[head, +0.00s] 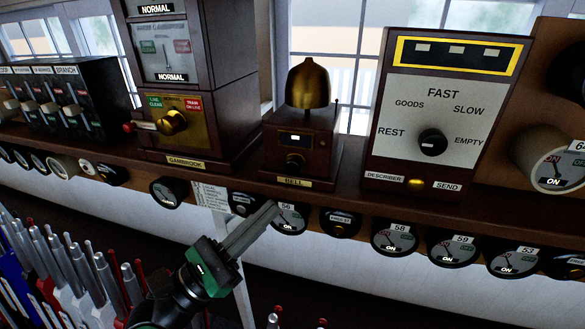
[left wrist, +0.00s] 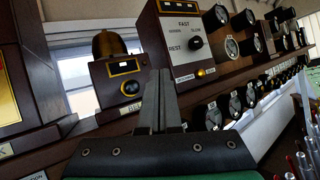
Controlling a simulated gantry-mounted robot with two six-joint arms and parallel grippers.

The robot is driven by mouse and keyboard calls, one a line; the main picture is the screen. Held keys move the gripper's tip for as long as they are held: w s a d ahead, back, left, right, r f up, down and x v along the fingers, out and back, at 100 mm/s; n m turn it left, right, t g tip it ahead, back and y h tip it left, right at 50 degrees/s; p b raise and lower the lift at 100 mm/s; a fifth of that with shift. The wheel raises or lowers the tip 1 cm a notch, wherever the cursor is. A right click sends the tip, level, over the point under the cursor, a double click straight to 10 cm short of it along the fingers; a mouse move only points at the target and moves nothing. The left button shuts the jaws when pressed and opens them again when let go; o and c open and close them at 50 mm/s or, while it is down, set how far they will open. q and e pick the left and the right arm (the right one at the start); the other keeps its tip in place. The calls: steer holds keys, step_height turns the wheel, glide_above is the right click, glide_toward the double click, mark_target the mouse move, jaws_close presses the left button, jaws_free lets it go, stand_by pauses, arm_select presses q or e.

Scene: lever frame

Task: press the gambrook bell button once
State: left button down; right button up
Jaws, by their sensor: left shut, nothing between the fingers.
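The bell box (head: 322,150) is a dark wooden case with a brass dome (head: 307,84) on top. Its round dark button (head: 294,163) with a brass rim is low on the front, above the BELL plate (head: 292,182). The block instrument with the GAMBROOK plate (head: 186,162) stands left of it. My left gripper (head: 274,208) is shut and empty, below and in front of the bell's shelf, apart from the button. In the left wrist view, the shut fingers (left wrist: 159,76) point toward the shelf, with the button (left wrist: 131,87) to their left. My right gripper is not in view.
The describer (head: 443,115) stands right of the bell, with its own small brass button (head: 416,183). A row of round dials (head: 394,239) runs below the shelf edge near my gripper. Several upright levers (head: 72,270) are at lower left.

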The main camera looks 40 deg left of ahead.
mark_target(293, 167)
arm_select(q)
steer(key=w+a+b, duration=0.1)
steer(key=w, duration=0.1)
steer(key=w+a+b, duration=0.1)
steer(key=w, duration=0.2)
steer(key=w+a+b, duration=0.2)
steer(key=w, duration=0.1)
stand_by(2.1)
steer(key=shift+w+a, duration=0.2)
steer(key=shift+w, duration=0.1)
